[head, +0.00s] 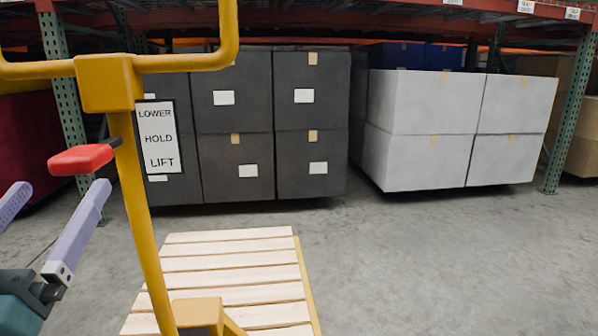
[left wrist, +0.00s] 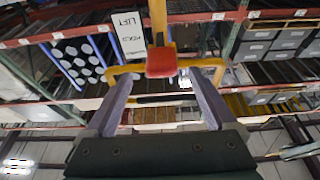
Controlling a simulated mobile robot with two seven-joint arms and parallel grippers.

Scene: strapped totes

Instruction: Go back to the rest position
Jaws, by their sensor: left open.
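My left gripper (head: 62,190) is open at the left edge of the head view, its two pale purple fingers spread apart with nothing between them. A red lever knob (head: 80,160) on the yellow pallet jack handle (head: 130,150) sits just past the fingertips. In the left wrist view, the red knob (left wrist: 162,62) appears between and beyond the open fingertips (left wrist: 158,82); I see no finger closed on it. A sign on the handle (head: 159,138) reads LOWER, HOLD, LIFT. My right gripper is not in view.
A wooden pallet (head: 235,265) lies low behind the handle. Stacked dark grey totes (head: 240,110) and light grey totes (head: 425,105) stand under a rack with green uprights (head: 570,110). The concrete floor (head: 440,260) at the right is clear.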

